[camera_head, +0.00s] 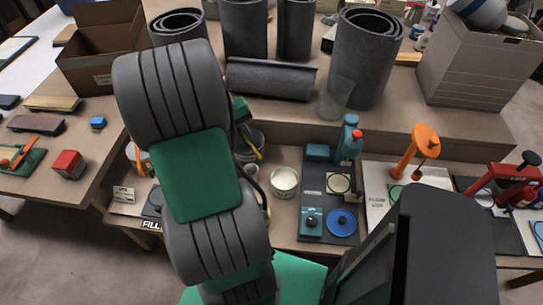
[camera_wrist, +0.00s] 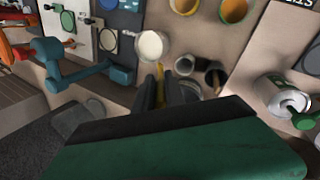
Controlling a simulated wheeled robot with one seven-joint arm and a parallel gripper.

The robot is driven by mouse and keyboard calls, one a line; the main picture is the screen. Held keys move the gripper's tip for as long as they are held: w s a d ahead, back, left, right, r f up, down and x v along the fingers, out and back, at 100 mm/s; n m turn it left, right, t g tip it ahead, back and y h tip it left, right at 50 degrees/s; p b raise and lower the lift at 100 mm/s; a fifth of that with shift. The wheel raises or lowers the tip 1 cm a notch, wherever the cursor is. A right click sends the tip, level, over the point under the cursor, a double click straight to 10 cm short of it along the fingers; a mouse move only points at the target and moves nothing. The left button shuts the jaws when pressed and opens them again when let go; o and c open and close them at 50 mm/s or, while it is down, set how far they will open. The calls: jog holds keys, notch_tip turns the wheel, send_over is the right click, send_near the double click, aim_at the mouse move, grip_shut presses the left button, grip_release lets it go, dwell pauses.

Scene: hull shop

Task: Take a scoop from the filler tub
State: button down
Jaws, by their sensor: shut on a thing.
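A round tub of pale cream paste (camera_head: 285,182), which looks like the filler tub, stands on the bench right of my arm in the head view. It also shows in the wrist view (camera_wrist: 152,45), just beyond my fingertips. My gripper (camera_wrist: 164,82) is shut on a thin yellow tool, probably the scoop's handle (camera_wrist: 160,71). The tool's far end lies near the tub's rim; I cannot tell whether it touches the tub. In the head view my arm hides most of the gripper, and a yellow strip (camera_head: 250,141) shows beside it.
Dark rolls (camera_head: 368,58) and a clear cup (camera_head: 336,98) stand on the raised shelf behind.

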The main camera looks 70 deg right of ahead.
jog(key=s+d+f+m+y+b, duration=0.1)
jog(key=s+d+f+m, duration=0.2)
jog(key=s, duration=0.6)
notch_tip(320, 180, down, 12)
jog(key=n+b, duration=0.1)
jog(key=b, duration=0.7)
jog(key=shift+w+a+f, duration=0.15)
jog(key=shift+w+a, duration=0.1)
jog(key=shift+a, duration=0.05)
jog(key=shift+s+d, duration=0.15)
jog(key=shift+s, duration=0.45)
notch_tip(320, 180, up, 11)
jog(key=p, duration=0.9)
jog(key=shift+f, duration=0.2)
jog(key=shift+w, duration=0.1)
